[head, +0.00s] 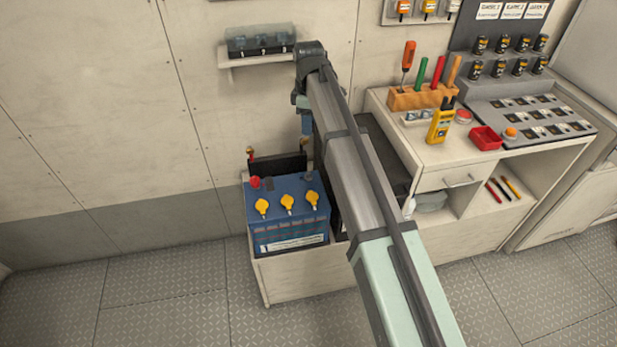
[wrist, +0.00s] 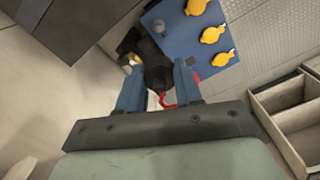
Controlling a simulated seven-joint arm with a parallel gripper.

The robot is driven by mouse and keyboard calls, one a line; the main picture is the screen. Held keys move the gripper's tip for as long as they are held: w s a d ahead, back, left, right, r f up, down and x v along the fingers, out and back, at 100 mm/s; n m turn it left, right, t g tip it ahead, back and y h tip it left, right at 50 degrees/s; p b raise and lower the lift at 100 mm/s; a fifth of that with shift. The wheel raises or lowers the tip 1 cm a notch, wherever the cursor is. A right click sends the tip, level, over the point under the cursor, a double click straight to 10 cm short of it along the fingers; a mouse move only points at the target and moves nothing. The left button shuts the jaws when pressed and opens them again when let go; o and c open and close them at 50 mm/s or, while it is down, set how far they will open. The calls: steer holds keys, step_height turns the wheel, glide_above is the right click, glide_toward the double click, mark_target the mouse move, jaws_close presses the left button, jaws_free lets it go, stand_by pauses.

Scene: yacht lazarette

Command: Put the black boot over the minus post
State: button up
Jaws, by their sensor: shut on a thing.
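The blue battery (head: 287,218) has several yellow caps on its top and sits low by the wall; it also shows in the wrist view (wrist: 180,45). A red boot (head: 254,182) sits at its back left corner. A small grey stub (head: 308,176) at the back right looks like the minus post, apart from my gripper. My gripper (head: 306,125) is above and behind that corner. In the wrist view its blue fingers (wrist: 159,88) are shut on a dark piece, which I take for the black boot (wrist: 157,72). Its lower end is hidden.
A black panel (head: 285,166) with brass fittings stands behind the battery. A wall shelf (head: 262,58) with a clear-lidded box is above. A workbench (head: 455,155) with tools is to the right, close to my arm. The floor at left is clear.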

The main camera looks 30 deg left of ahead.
mark_target(308, 173)
steer(key=n, duration=0.4)
steer(key=shift+w+a+r+n, duration=0.15)
steer(key=shift+w+a+n, duration=0.15)
steer(key=shift+w, duration=0.05)
steer(key=n, duration=0.9)
steer(key=shift+s+d+n, duration=0.15)
steer(key=shift+d+n, duration=0.05)
steer(key=shift+n, duration=0.1)
steer(key=n, duration=0.4)
step_height(308, 173, down, 18)
steer(key=shift+f, duration=0.6)
steer(key=o, duration=1)
